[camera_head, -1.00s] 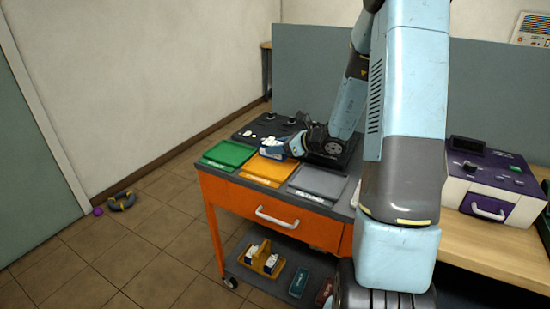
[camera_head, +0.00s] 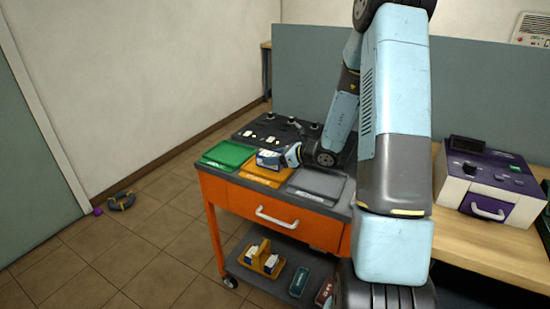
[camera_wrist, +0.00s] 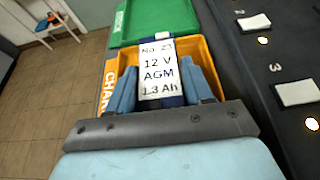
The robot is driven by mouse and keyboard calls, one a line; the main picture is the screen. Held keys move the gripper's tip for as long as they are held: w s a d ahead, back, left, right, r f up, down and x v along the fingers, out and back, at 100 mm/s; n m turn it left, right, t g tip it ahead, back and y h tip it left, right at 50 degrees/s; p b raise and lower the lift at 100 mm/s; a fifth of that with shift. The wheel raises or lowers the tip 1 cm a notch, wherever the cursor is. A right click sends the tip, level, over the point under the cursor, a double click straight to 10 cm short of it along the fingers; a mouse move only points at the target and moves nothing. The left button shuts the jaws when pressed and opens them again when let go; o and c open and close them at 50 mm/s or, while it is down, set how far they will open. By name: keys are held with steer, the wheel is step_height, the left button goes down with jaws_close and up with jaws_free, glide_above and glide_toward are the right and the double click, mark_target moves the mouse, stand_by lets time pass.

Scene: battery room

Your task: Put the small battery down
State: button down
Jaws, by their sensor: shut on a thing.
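The small battery is a blue block with a white label reading 12 V AGM 1.3 Ah; it shows in the wrist view (camera_wrist: 158,72) and the head view (camera_head: 267,159). My gripper (camera_head: 284,156) is shut on it, with one blue finger on each side of the label in the wrist view. The battery is over the orange tray (camera_head: 262,177), whose orange surface surrounds it in the wrist view (camera_wrist: 208,62). I cannot tell whether its underside touches the tray. The fingers and gripper body hide its lower part.
A green tray (camera_head: 228,153) lies to the left and a grey tray (camera_head: 317,183) to the right, on the orange cart (camera_head: 270,211). A black panel with knobs (camera_head: 268,126) stands behind. A purple and white device (camera_head: 490,180) sits on the wooden bench.

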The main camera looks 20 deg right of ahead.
steer(key=shift+c, duration=2.3)
jaws_free()
steer(key=v, duration=1.2)
steer(key=shift+a, duration=0.1)
steer(key=s+a+r+n+g+h, duration=0.1)
steer(key=s+a+r+n+g, duration=0.5)
steer(key=s+a+r+n, duration=0.65)
steer(key=s+d+r+n+t+h, duration=0.1)
steer(key=s+d+r+n+h, duration=0.1)
steer(key=s+r+n+h, duration=0.2)
steer(key=s+d+r+n+t+h, duration=0.1)
steer(key=s+r+n+h, duration=0.3)
steer(key=s+n, duration=0.6)
steer(key=shift+s+d+r, duration=0.5)
steer(key=shift+d, duration=0.1)
